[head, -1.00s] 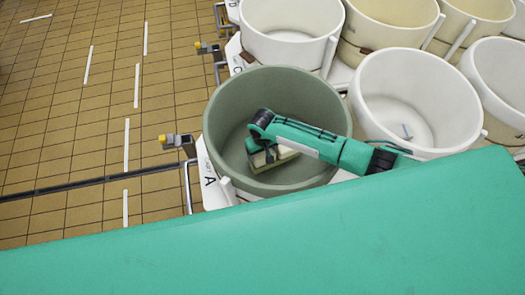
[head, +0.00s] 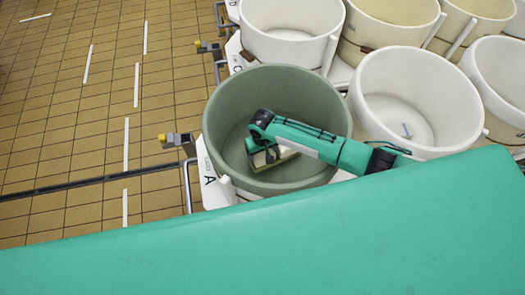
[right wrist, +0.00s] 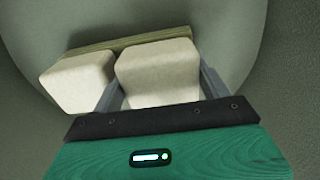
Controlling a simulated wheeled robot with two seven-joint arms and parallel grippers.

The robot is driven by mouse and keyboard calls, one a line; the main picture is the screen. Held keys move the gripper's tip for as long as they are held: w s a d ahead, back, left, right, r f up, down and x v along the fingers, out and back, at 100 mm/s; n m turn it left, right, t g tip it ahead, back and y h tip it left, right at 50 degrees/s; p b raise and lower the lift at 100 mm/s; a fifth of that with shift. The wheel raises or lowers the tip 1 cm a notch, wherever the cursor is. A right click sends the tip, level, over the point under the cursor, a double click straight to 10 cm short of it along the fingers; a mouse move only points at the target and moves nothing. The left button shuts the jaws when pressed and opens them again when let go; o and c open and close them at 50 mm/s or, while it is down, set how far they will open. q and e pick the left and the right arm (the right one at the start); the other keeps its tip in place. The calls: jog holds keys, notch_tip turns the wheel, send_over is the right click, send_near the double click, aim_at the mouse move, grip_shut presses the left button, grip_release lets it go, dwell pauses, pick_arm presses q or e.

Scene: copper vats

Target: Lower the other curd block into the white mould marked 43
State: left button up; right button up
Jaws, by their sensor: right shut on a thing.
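My right gripper (head: 266,155) reaches down inside a grey-green vat (head: 222,120). In the right wrist view its two fingers stand on either side of a cream curd block (right wrist: 158,70), and it is shut on that block. A second curd block (right wrist: 76,84) lies just left of it, outside the fingers. Both sit against a thin wooden board or strip (right wrist: 130,40). In the head view the blocks are small and partly hidden by my wrist. No marking 43 is readable, so I cannot tell which container is the mould. My left gripper is not in view.
The grey-green vat's wall surrounds my gripper closely. White vats (head: 372,105) (head: 258,18) and a cream vat (head: 360,30) stand behind and to the right. A label A (head: 209,180) is beside the near vat. The tiled floor (head: 70,130) at left is open.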

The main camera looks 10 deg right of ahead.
jog(key=shift+f, duration=0.45)
dwell(0.3)
jog(key=o, duration=1.2)
jog(key=shift+o, duration=0.2)
notch_tip(320, 180, up, 14)
